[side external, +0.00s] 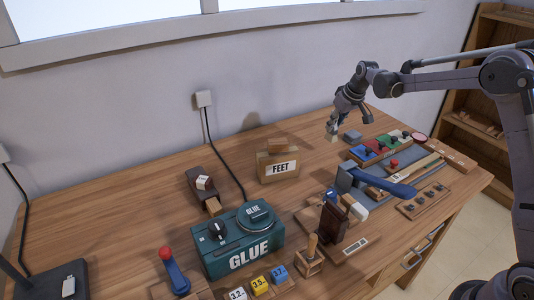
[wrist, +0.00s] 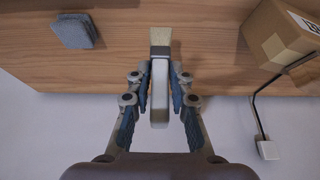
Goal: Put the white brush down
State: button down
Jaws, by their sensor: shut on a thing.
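The white brush (wrist: 160,95) is between the two fingers of my gripper (wrist: 160,88) in the wrist view. Its pale tan bristle end (wrist: 160,36) points away from my palm. In the side external view my gripper (side external: 335,124) is shut at the back of the wooden table, near the wall. The brush's pale end (side external: 331,136) shows just below the fingers. It looks to be above the wood, but I cannot tell the exact gap to the table (side external: 120,215).
A grey block (side external: 352,136) lies right of my gripper; it also shows in the wrist view (wrist: 76,31). A cardboard box (side external: 278,166) marked FEET stands to the left. A green GLUE box (side external: 238,242) and several tools stand nearer the front. Bare wood surrounds the brush.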

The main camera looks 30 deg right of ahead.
jog(key=shift+w+a+f, duration=0.45)
jog(key=shift+a+f, duration=0.1)
jog(key=shift+f, duration=0.55)
jog(key=shift+w+a+f, duration=0.5)
jog(key=shift+f, duration=0.55)
jog(key=shift+w+a+f, duration=0.45)
jog(key=shift+a+f, duration=0.1)
jog(key=shift+f, duration=0.55)
jog(key=shift+f, duration=0.15)
jog(key=c, duration=1.2)
grip_release()
